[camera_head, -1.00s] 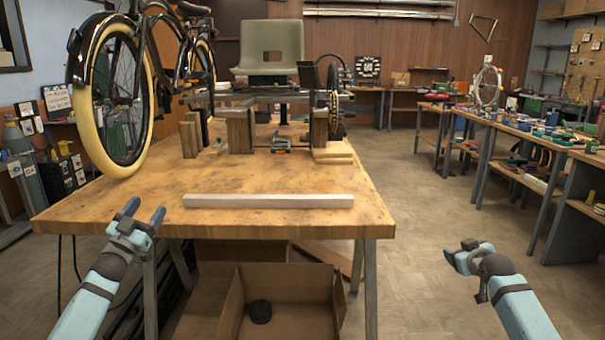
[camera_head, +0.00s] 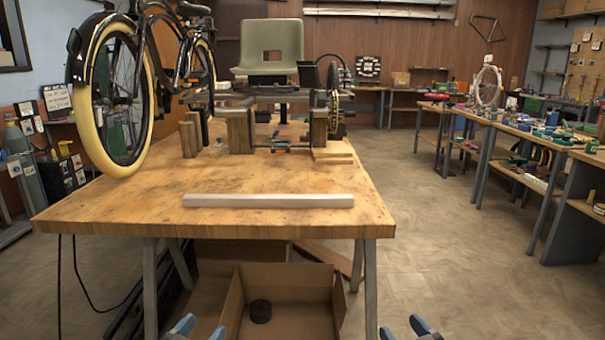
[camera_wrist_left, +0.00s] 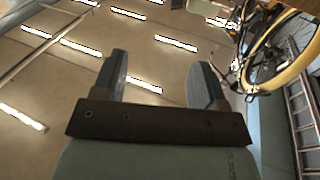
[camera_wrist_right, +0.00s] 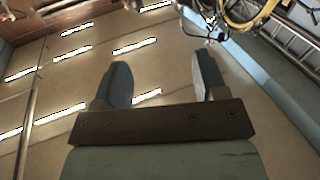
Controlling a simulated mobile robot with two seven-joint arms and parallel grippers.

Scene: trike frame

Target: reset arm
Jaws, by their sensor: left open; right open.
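My left gripper (camera_head: 200,328) shows only its fingertips at the bottom edge of the head view, in front of the workbench and below its top. In the left wrist view its two fingers (camera_wrist_left: 157,80) stand apart with nothing between them, against the ceiling lights. My right gripper (camera_head: 405,325) also shows only its fingertips at the bottom edge, right of the bench's front leg. In the right wrist view its fingers (camera_wrist_right: 161,82) are apart and empty. Both arms are otherwise out of the head view.
The wooden workbench (camera_head: 260,212) carries a pale bar (camera_head: 268,201) near its front edge and a trike frame with a grey seat (camera_head: 270,45) farther back. An open cardboard box (camera_head: 290,318) sits under the bench. Floor at right is clear.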

